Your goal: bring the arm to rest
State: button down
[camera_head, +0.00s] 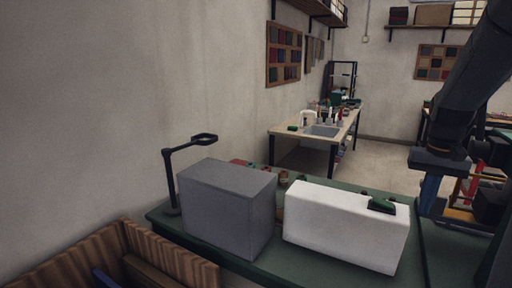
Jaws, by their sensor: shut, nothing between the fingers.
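My arm (478,75) comes down from the top right corner of the head view, dark and bent at a joint. My gripper (430,195) shows small and dark below it near the right edge, above the green table top. It is shut and empty, and its outline partly merges with dark parts behind it. No object touches it that I can make out.
A grey box (228,210) and a white box (345,228) stand on the green table (160,215). A dark green item (381,205) lies on the white box. A black lamp (170,175) stands at left. A wooden crate (175,262) is in front; a sink bench (284,131) stands behind.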

jog(key=s+a+f+n+b, duration=0.2)
jog(key=a+f, duration=0.3)
jog(key=a, duration=0.4)
jog(key=s+a+f+n+t+b, duration=0.1)
jog(key=s+a+f, duration=0.3)
jog(key=a, duration=0.5)
jog(key=s+a+f+n+b, duration=0.2)
jog(key=a+f, duration=0.4)
jog(key=a, duration=0.4)
jog(key=shift+s+f+n+b, duration=0.3)
jog(key=shift+s+n+b, duration=0.15)
jog(key=shift+n, duration=0.15)
jog(key=shift+d, duration=0.15)
